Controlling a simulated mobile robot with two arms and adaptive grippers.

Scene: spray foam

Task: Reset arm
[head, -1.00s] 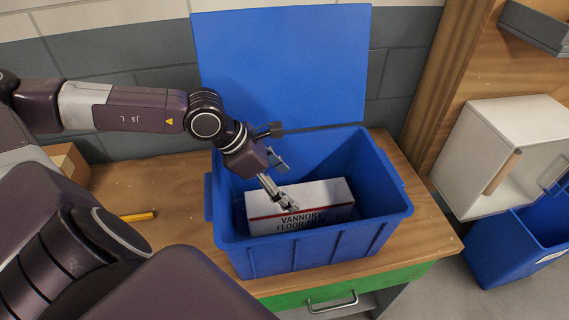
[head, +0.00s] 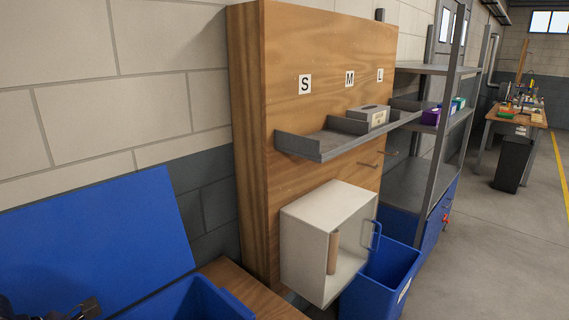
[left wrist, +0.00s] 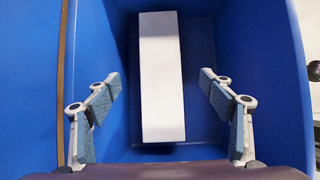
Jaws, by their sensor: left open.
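My left gripper (left wrist: 160,84) is open in the left wrist view, its two padded fingers spread wide on either side of the view. Between and beyond them a long white box (left wrist: 162,75) lies in the blue bin (left wrist: 262,70). The fingers appear apart from the box and hold nothing. In the head view only a dark part of my left arm shows at the bottom left corner, and the bin's edge (head: 205,298) with its raised blue lid (head: 100,235) is cut off. The box is out of the head view. My right gripper is in neither view.
A wooden panel (head: 335,60) marked S, M and L carries a grey shelf (head: 330,138). A white open cabinet (head: 308,245) hangs below, with a blue bin (head: 385,285) beside it. Metal shelving (head: 430,180) stands beyond.

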